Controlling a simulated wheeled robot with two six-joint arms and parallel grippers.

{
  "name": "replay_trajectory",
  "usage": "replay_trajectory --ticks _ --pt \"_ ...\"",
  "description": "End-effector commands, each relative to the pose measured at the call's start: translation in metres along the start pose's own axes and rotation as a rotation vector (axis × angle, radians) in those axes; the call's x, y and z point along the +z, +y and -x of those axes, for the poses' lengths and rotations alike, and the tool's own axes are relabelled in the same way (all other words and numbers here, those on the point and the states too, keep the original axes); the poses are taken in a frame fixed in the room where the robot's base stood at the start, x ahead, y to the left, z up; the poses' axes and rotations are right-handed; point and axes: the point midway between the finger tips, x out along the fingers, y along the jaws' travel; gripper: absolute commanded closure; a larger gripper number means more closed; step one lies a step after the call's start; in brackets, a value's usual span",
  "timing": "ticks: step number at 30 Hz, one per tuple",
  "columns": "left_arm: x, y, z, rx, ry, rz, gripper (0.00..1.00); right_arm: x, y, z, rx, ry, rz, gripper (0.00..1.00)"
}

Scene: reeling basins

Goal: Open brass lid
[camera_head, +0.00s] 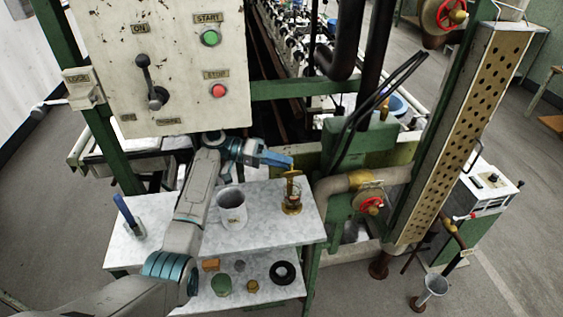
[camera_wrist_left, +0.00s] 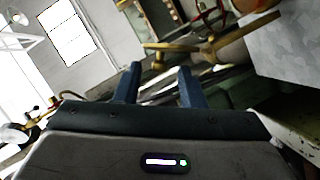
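A small brass fitting stands upright on the marble-topped table, with a flat brass lid (camera_head: 292,173) on top of a narrow stem and a darker brass and glass body (camera_head: 292,203) below. My left gripper (camera_head: 288,163) is at the height of the lid, just above and beside it; I cannot tell whether it touches. In the left wrist view, the two blue fingers (camera_wrist_left: 160,72) stand apart with nothing clearly held between them. A yellow brass part (camera_wrist_left: 160,47) shows just beyond the fingertips, probably the lid. My right gripper is not in view.
A blue-handled tool (camera_head: 126,214) stands at the table's left. A pipe with a red valve wheel (camera_head: 371,206) is right of the table. A lower shelf holds a black ring (camera_head: 283,273) and several small items.

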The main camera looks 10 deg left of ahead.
Motion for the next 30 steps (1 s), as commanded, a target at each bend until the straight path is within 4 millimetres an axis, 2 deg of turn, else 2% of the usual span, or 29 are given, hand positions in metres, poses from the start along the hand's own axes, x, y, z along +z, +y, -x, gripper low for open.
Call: replay_trajectory --ticks 8,11,15,20,30 --pt "-0.001 0.001 0.000 0.000 0.001 -0.003 0.64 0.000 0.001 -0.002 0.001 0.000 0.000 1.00" --pt "-0.005 0.007 0.002 0.000 0.001 -0.006 0.64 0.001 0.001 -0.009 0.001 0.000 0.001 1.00" --pt "-0.016 0.025 0.007 -0.001 0.002 -0.009 0.64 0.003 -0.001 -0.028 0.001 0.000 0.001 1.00" --pt "0.004 0.042 0.004 0.000 0.000 -0.004 0.64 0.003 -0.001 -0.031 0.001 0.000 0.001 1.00" --pt "0.053 0.080 -0.004 0.001 0.000 -0.004 0.64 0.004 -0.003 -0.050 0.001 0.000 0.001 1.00"
